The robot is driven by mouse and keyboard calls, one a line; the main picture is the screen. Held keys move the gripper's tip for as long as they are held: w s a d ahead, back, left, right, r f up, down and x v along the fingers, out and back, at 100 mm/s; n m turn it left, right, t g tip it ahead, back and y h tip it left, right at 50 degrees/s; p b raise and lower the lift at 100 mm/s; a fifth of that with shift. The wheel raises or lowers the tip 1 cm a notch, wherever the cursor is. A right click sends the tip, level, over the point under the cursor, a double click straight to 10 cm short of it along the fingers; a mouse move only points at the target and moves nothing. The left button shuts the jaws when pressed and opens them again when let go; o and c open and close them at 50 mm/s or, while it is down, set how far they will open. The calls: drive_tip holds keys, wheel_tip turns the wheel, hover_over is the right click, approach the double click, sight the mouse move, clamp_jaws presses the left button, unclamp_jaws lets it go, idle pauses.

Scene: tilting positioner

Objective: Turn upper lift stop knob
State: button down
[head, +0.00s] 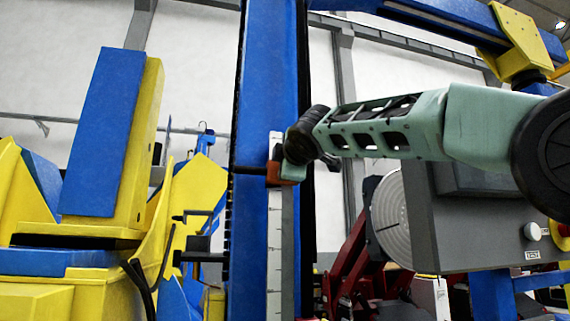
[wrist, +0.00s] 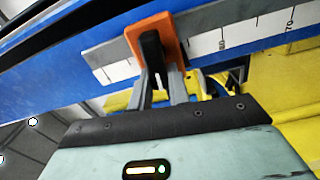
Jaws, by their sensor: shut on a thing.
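The upper lift stop is an orange block on a graduated scale rail. It shows in the head view (head: 274,172) on the blue column and in the wrist view (wrist: 172,31). Its black knob (wrist: 151,47) faces my gripper. My gripper (wrist: 157,72) is shut on the knob, with one grey finger on each side. In the head view my gripper (head: 297,158) reaches the stop from the right, and the knob is hidden behind it there. I cannot tell how far the knob is turned.
The blue column (head: 263,90) stands upright with the white scale (head: 274,255) running down it. Yellow and blue machinery (head: 105,140) fills the left side. A grey control box (head: 470,225) and a round grey disc (head: 390,220) lie to the right, below my arm.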

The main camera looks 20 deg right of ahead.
drive_tip(key=shift+f+n, duration=0.15)
drive_tip(key=shift+n, duration=0.45)
drive_tip(key=c, duration=1.3)
unclamp_jaws()
drive_tip(key=s+b, duration=0.7)
drive_tip(key=s, duration=1)
drive_tip(key=shift+s, duration=0.2)
